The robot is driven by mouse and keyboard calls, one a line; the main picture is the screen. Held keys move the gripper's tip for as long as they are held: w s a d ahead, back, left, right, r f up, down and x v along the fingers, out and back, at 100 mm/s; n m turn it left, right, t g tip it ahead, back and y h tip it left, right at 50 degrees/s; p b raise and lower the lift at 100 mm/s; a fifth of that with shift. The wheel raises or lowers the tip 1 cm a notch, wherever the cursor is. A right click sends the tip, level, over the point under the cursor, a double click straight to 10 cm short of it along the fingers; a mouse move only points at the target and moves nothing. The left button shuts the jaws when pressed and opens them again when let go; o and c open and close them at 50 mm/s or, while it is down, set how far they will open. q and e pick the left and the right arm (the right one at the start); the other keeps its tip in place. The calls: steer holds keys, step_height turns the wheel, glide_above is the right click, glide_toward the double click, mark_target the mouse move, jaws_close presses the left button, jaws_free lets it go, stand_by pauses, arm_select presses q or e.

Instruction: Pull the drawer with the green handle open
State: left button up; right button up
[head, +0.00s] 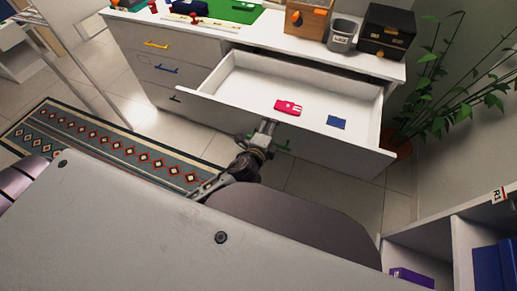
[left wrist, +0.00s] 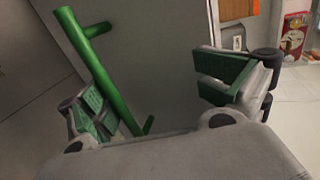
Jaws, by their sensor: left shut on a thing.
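The drawer (head: 340,146) with the green handle stands well out from the white cabinet in the head view, with its inside showing. Parts of the green handle (head: 284,148) show beside my left gripper (head: 264,131), at the drawer's front. In the left wrist view the green handle (left wrist: 112,80) is a slanting bar between the two fingers of my left gripper (left wrist: 160,95), close to the left finger. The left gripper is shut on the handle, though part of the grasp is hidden. My right gripper is not in view.
A red item (head: 288,107) and a blue item (head: 336,122) lie in the drawer. Shut drawers with yellow (head: 156,45) and blue (head: 167,69) handles are at left. A plant (head: 440,110) stands right of the drawer. A shelf unit (head: 428,240) is at lower right.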

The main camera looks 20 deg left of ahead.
arm_select(q)
steer(key=shift+s+a+r, duration=0.1)
steer(key=shift+s+r, duration=0.25)
steer(key=shift+r, duration=0.3)
steer(key=shift+s+r, duration=0.3)
steer(key=shift+r, duration=0.35)
steer(key=shift+c, duration=0.3)
steer(key=shift+s, duration=0.25)
steer(key=shift+c, duration=0.7)
steer(key=shift+s+r, duration=0.15)
steer(key=shift+s, duration=0.25)
steer(key=shift+c, duration=0.3)
steer(key=shift+s+r+p, duration=0.15)
steer(key=shift+s+p, duration=0.15)
steer(key=shift+s, duration=0.2)
steer(key=c, duration=0.5)
steer(key=shift+s, duration=0.35)
steer(key=shift+c, duration=0.7)
steer(key=s, duration=0.7)
steer(key=shift+r, duration=0.35)
